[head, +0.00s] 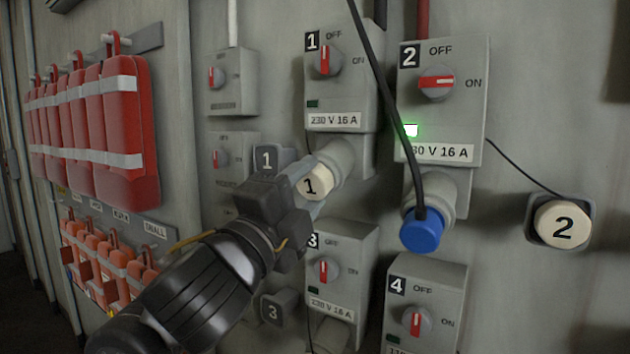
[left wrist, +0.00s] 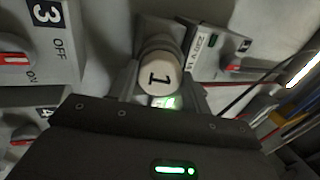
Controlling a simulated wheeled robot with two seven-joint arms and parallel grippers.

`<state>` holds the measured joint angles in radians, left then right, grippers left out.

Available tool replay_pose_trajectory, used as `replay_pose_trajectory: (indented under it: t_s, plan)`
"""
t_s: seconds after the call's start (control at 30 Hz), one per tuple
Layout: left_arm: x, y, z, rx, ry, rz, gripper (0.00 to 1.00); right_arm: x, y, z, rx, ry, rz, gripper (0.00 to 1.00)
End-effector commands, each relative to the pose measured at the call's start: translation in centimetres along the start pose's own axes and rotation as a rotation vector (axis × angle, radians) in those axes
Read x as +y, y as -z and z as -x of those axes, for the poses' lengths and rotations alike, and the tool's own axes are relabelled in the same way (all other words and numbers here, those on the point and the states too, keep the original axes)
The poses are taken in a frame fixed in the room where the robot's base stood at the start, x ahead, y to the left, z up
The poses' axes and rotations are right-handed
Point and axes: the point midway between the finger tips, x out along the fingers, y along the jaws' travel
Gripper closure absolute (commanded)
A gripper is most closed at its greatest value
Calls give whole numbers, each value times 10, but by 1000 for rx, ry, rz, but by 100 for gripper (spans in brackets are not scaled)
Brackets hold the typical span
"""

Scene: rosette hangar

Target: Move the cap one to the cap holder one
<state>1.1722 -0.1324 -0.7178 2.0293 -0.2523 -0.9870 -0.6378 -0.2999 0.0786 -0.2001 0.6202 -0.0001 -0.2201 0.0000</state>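Cap one (head: 316,184) is a cream round cap marked 1. It sits on the end of the grey socket (head: 340,158) under switch box 1, and it also shows in the left wrist view (left wrist: 158,77). My left gripper (head: 313,180) is at the cap, with one finger on each side of it. The fingers look open; firm contact is not visible. Cap holder one (head: 267,159) is a grey square plate marked 1, left of the socket. It is empty, and its lower part is hidden by my gripper. My right gripper is not in view.
Switch box 2 (head: 440,100) has a blue plug (head: 422,231) with a black cable hanging in front. Cap two (head: 563,223) sits in its holder at right. Boxes 3 (head: 340,270) and 4 (head: 425,300) are below. Red bags (head: 120,130) hang at left.

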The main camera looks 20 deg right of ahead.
Motion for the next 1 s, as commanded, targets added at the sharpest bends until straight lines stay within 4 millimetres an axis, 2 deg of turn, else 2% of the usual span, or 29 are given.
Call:
replay_pose_trajectory:
  t_s: [0.03, 0.2, 0.3, 1.0]
  plan:
    - [0, 0, 0, 0, 0, 0, 58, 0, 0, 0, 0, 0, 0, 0]
    - [0, 0, 0, 0, 0, 0, 81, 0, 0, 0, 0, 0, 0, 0]
    - [0, 0, 0, 0, 0, 0, 91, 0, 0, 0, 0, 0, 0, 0]
    - [0, 0, 24, 0, 0, 0, 91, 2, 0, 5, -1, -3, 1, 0]
